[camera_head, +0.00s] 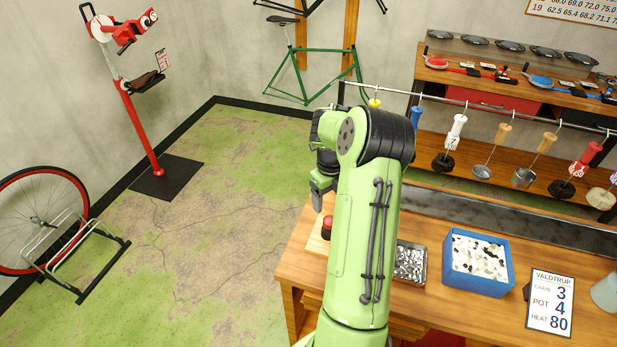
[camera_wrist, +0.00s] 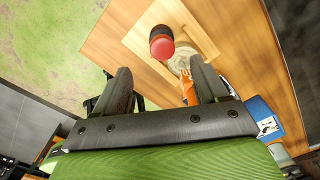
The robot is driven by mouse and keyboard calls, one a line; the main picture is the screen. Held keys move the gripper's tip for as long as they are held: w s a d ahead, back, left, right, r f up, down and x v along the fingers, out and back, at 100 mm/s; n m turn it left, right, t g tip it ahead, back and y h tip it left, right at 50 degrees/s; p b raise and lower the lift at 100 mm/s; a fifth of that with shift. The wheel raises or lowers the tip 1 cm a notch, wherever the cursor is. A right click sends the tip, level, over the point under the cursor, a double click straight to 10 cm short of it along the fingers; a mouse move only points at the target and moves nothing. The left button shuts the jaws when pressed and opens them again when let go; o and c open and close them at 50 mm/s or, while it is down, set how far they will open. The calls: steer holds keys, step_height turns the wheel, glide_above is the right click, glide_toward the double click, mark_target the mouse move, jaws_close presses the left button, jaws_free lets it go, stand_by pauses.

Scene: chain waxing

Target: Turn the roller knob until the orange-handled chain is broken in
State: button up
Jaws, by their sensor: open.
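The red roller knob (camera_wrist: 161,43) stands on a pale wooden board (camera_wrist: 203,36) in the wrist view, just beyond my gripper (camera_wrist: 160,72). A pale grey round part (camera_wrist: 182,60) sits beside it. An orange piece (camera_wrist: 188,88) shows by the right finger, perhaps the chain's orange handle; the chain itself cannot be made out. My gripper is open and empty, its two fingers apart and not on the knob. In the head view the knob (camera_head: 327,222) shows at the bench's left end, partly behind my arm, with my gripper (camera_head: 318,192) above it.
On the wooden bench (camera_head: 455,315) are a metal tray (camera_head: 411,262), a blue box (camera_head: 478,284) of pale and dark bits and a card (camera_head: 550,303) reading chain 3, pot 4, heat 80. Several tools hang from a rail (camera_head: 480,105) behind.

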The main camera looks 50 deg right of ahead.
mark_target(330, 220)
steer(key=shift+s+d+f+m, duration=0.1)
steer(key=shift+d+f+m, duration=0.2)
steer(key=shift+d+m, duration=0.15)
steer(key=shift+s+a+f+b, duration=0.35)
steer(key=shift+f+b, duration=0.15)
step_height(330, 220, down, 9)
steer(key=b, duration=0.7)
steer(key=shift+w+f, duration=0.1)
steer(key=shift+f, duration=0.05)
